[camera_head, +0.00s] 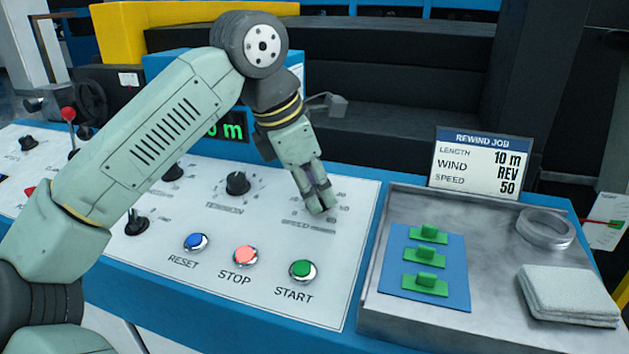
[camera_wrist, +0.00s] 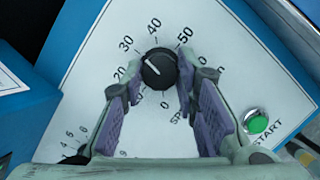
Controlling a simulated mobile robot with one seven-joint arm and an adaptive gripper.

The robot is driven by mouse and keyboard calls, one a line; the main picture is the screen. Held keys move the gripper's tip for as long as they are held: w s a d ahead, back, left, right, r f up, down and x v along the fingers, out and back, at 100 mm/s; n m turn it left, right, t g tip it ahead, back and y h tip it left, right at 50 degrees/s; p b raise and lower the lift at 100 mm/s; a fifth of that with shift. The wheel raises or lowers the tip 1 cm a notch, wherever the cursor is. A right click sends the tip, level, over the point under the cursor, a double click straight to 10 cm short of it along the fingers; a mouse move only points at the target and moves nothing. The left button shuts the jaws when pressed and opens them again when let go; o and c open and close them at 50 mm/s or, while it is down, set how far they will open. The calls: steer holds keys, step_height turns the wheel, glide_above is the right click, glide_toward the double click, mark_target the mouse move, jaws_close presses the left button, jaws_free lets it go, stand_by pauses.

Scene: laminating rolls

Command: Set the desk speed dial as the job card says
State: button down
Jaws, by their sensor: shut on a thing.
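The speed dial (camera_wrist: 159,68) is a round black knob on the white panel (camera_head: 355,215). In the wrist view its white pointer mark aims up-left, at about 30 on the printed scale; the 50 lies up-right of the knob. My gripper (camera_head: 318,205) points down at the dial and covers it in the head view. In the wrist view its two purple-padded fingers (camera_wrist: 160,78) are shut on the dial's sides. The job card (camera_head: 481,162) stands upright behind the tray and reads length 10 m, wind REV, speed 50.
The tension dial (camera_head: 238,184) sits left of my gripper. The blue reset (camera_head: 195,242), red stop (camera_head: 245,255) and green start (camera_head: 303,271) buttons lie in front. A metal tray (camera_head: 400,325) at the right holds green parts, a ring and a folded cloth.

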steer(key=m+p, duration=0.1)
steer(key=m, duration=0.1)
steer(key=m+g, duration=0.1)
steer(key=m, duration=0.1)
steer(key=shift+w+r+m+p, duration=0.15)
steer(key=shift+r+m+p, duration=0.05)
steer(key=shift+m+p, duration=0.15)
steer(key=m+g+p, duration=0.1)
steer(key=m, duration=0.2)
steer(key=shift+w+m, duration=0.1)
steer(key=shift+m, duration=0.25)
steer(key=m+g+y+p, duration=0.1)
steer(key=m+p, duration=0.1)
steer(key=m, duration=0.3)
steer(key=shift+d, duration=0.1)
steer(key=shift+w+m+g+y+p, duration=0.1)
steer(key=shift+m+g+y+p, duration=0.2)
steer(key=shift+m+p, duration=0.7)
steer(key=shift+f+m, duration=0.1)
steer(key=shift+m, duration=0.4)
steer(key=c, duration=1.2)
jaws_free()
steer(key=shift+c, duration=0.2)
